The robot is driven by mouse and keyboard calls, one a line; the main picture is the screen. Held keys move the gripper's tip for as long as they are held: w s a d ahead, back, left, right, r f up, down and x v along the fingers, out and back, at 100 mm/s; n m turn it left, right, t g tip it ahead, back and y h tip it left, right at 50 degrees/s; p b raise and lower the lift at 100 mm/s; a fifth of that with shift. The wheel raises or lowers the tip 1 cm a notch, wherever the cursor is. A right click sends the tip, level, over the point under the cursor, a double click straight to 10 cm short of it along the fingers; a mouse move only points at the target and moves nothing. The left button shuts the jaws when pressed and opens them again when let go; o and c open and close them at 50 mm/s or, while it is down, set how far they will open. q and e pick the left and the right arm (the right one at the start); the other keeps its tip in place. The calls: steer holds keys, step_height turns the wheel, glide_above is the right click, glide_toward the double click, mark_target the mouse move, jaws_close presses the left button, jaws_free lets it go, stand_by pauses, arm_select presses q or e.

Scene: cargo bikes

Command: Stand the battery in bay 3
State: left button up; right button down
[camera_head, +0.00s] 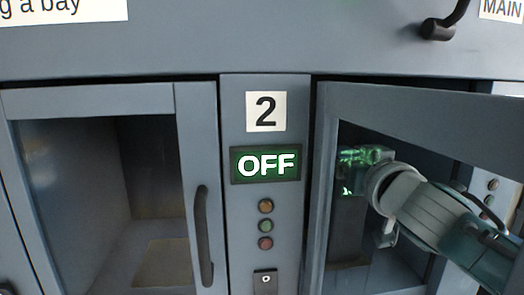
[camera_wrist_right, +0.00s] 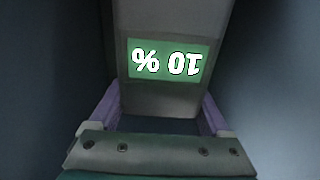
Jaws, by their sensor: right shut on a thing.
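The battery (camera_wrist_right: 165,92) fills the middle of the right wrist view. It is a pale grey block with a green screen reading "10 %" upside down. My right gripper (camera_wrist_right: 160,112) is shut on it, with a purple finger on each side. In the head view the right gripper (camera_head: 364,168) is inside the right-hand bay, beside a bright green glow. The battery's outline and base are hard to make out there, so I cannot tell whether it touches the bay floor. That bay's number is not in view. My left gripper is not in view.
A panel marked 2 (camera_head: 266,111) with an OFF screen (camera_head: 265,164) and several lamps stands between the two bays. The left bay (camera_head: 155,180) looks empty, with a dark handle (camera_head: 203,235). A framed door (camera_head: 430,115) slants across the right bay near my arm.

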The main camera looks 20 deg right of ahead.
jaws_free()
steer(key=shift+r, duration=0.15)
steer(key=v, duration=1.2)
